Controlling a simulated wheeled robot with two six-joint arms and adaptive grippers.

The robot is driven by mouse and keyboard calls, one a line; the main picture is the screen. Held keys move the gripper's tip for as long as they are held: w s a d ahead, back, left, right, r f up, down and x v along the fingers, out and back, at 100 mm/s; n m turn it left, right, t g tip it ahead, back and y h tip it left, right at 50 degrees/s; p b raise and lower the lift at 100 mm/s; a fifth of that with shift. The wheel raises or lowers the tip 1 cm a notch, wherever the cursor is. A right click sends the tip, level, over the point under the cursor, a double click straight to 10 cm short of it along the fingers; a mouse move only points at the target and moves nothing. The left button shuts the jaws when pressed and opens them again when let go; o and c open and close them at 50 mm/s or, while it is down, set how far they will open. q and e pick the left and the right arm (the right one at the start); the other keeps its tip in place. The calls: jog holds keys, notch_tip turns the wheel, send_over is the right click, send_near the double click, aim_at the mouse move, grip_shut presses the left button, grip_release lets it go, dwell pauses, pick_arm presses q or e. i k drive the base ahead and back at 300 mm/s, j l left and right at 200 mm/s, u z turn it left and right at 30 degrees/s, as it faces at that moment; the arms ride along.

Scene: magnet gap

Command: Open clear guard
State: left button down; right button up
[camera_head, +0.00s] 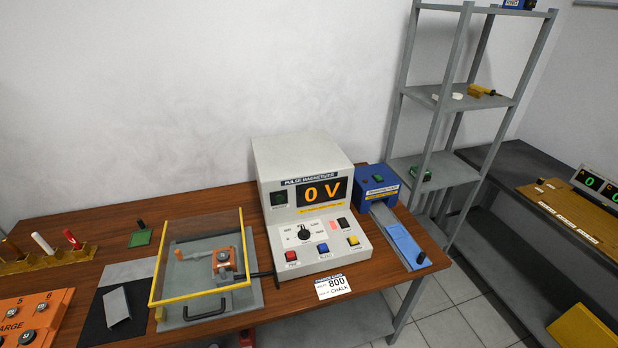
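The clear guard (202,226) is a transparent box with yellow edges, standing on a grey base plate (255,297) on the wooden bench. A dark handle (204,311) sits at its front lower edge. The guard appears lowered over an orange-brown fixture (225,263) with a grey clamp part. Neither of my grippers is in view.
Right of the guard stands a white pulse magnetizer (305,205) reading 0 V, with a label card at its front. A blue unit (378,187) with a slide is further right. A black mat (110,312), orange panel (32,318) and tool rack (45,262) lie left.

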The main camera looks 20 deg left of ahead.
aim_at(152, 304)
jog(key=u, duration=1.55)
